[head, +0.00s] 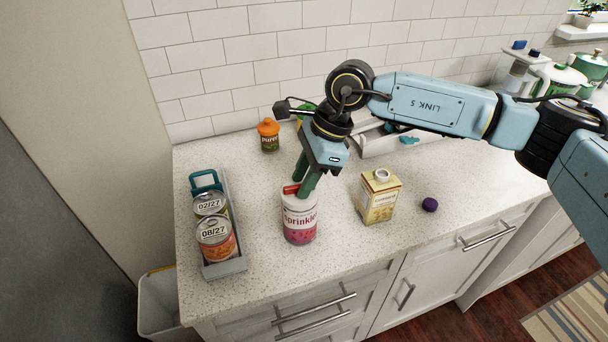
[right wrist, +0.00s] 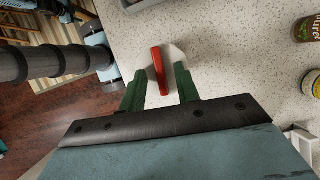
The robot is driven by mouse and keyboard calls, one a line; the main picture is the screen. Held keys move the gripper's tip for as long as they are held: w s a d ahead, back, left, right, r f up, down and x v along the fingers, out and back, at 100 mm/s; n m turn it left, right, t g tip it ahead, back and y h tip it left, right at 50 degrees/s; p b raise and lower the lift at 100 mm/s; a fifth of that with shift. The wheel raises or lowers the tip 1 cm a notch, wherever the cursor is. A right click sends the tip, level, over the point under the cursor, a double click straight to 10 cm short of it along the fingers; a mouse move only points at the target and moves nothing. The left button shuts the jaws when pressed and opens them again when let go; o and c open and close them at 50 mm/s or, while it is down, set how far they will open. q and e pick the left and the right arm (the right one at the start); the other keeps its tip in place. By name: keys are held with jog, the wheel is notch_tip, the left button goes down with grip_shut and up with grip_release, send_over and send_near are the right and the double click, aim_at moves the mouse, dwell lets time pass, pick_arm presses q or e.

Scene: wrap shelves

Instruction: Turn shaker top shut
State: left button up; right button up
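The shaker (head: 299,222) is a clear container with a pink-and-white "Sprinkles" label, upright on the counter in the head view. Its white top carries a raised red bar (head: 291,188). In the right wrist view the shaker top (right wrist: 174,58) is a pale disc, with the red bar (right wrist: 158,70) across it. My right gripper (head: 307,184) points down at the top from above. Its green fingers (right wrist: 160,88) are apart, with the bar between or just beyond their tips; I cannot tell whether they touch it. My left gripper is not in view.
A grey caddy (head: 226,268) with two cans stands left. A cream carton (head: 379,203) and a purple cap (head: 430,205) are right of the shaker. An orange-capped jar (head: 268,135) stands behind. The counter's front edge is close; bare counter lies around the shaker.

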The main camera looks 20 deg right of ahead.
grip_shut()
jog(key=shift+m+b, duration=0.4)
jog(key=shift+b, duration=0.25)
grip_release()
jog(key=shift+r, duration=0.1)
jog(key=v, duration=1.3)
jog(key=shift+s, duration=0.2)
